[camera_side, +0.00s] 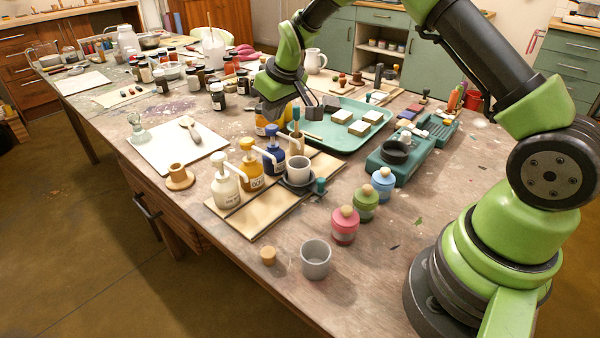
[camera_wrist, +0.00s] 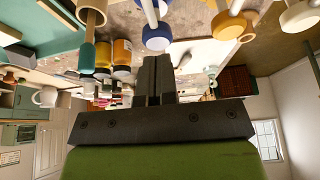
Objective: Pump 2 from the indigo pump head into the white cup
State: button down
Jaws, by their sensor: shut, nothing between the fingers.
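The indigo pump bottle (camera_side: 273,160) stands upright in the side view, at the far end of a row with a yellow and a white pump bottle.
The yellow bottle (camera_side: 250,174) and white bottle (camera_side: 225,188) stand close by on the board. Amber jars (camera_side: 261,127) are below my gripper. A teal tray (camera_side: 345,146) with blocks lies behind right. A grey cup (camera_side: 316,260) and several stoppered jars stand at the front right.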

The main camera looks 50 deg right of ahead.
jog(key=shift+f, duration=1.3)
jog(key=shift+r, duration=1.55)
notch_tip(320, 180, up, 6)
